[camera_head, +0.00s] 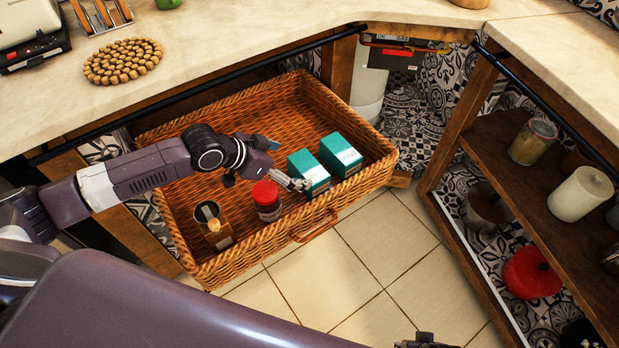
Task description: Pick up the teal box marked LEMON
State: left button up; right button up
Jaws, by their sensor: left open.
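Two teal boxes stand side by side in the right part of a wicker basket (190,258): a nearer left one (310,171) and a right one (341,155). Each has a pale label, but the print is too small for me to tell which is LEMON. My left gripper (284,163) reaches over the basket from the left. Its fingers are spread and empty, just left of the left teal box. The lower finger is close to that box; I cannot tell whether it touches. A dark part at the bottom edge may be my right gripper (425,342); its fingers do not show clearly.
A red-lidded jar (267,201) stands in the basket below my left gripper, and an open-topped brown container (213,224) is at its front left. The counter (190,60) overhangs behind. Shelves (480,150) with jars and a red pot (531,273) stand at right.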

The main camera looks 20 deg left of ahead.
aim_at(306, 168)
pick_arm(q)
jog(key=x, duration=0.2)
jog(key=b+x, duration=0.1)
jog(key=x, duration=0.2)
jog(key=shift+d+f, duration=0.1)
jog(key=shift+d, duration=0.35)
jog(key=shift+w+d+f, duration=0.2)
jog(key=shift+w+f, duration=0.15)
jog(key=shift+f, duration=0.05)
pick_arm(e)
jog(key=r, duration=0.1)
jog(key=w+r, duration=0.1)
jog(key=r, duration=0.3)
jog(key=shift+w+r, duration=0.2)
jog(key=shift+w, duration=0.15)
pick_arm(q)
jog(key=shift+c, duration=0.4)
jog(key=c, duration=1)
jog(key=shift+o, duration=0.2)
jog(key=shift+r, duration=0.1)
